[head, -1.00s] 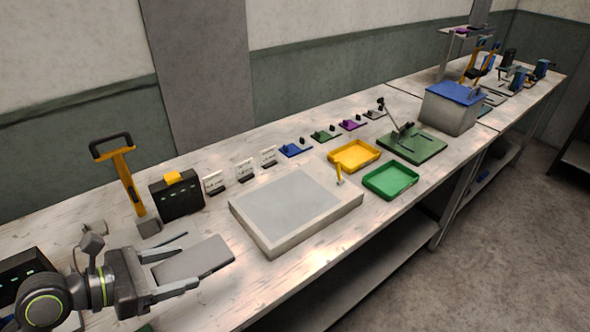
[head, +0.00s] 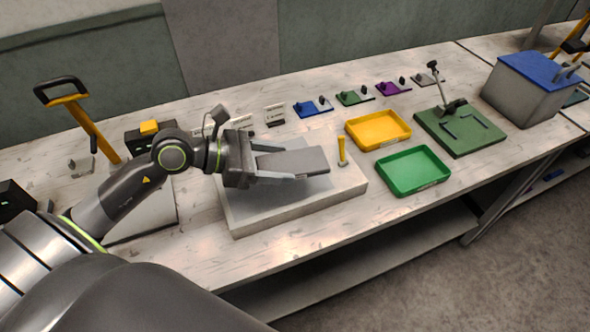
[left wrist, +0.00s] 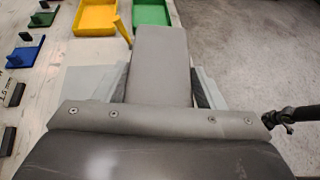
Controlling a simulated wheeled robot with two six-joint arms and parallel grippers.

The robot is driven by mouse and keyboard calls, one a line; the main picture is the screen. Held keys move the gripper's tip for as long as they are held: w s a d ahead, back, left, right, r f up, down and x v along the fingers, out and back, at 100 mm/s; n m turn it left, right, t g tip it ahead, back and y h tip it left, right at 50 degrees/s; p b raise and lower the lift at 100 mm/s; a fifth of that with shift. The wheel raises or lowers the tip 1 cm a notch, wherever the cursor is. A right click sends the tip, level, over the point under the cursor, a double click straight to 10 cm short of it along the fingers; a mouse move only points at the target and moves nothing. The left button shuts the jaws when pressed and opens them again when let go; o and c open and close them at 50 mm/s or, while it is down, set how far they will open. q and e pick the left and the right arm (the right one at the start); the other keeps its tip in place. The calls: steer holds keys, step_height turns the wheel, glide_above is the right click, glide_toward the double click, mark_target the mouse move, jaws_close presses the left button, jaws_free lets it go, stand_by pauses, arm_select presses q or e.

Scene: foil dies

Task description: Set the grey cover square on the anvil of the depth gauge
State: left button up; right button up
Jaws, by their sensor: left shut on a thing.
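The grey cover (head: 308,160) is a flat grey slab, held roughly level above the pale block. My left gripper (head: 290,164) is shut on it, with one finger along each long side. In the left wrist view the cover (left wrist: 160,65) sticks straight out ahead of the gripper. A green plate (head: 470,146) with a tilted dark arm and two dark angle pieces stands further right; it looks like the depth gauge. The held cover is well to the left of it. My right gripper is not in view.
The pale block (head: 235,215) with a grey top lies under the cover, a yellow-handled tool (head: 342,150) by its right side. Yellow (head: 378,130) and green (head: 413,170) trays lie between block and green plate. A blue-lidded box (head: 530,85) stands beyond the plate.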

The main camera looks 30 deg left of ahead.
arm_select(q)
steer(key=w+a+n+t+y+b, duration=0.1)
steer(key=w+a+n+t+b, duration=0.15)
steer(key=a, duration=0.45)
steer(key=shift+m+g, duration=0.45)
steer(key=f, duration=0.9)
steer(key=shift+w+d+f+b, duration=0.1)
steer(key=shift+w+f+b, duration=0.2)
steer(key=shift+f, duration=0.2)
steer(key=shift+f, duration=0.2)
steer(key=o, duration=1)
steer(key=shift+r, duration=0.15)
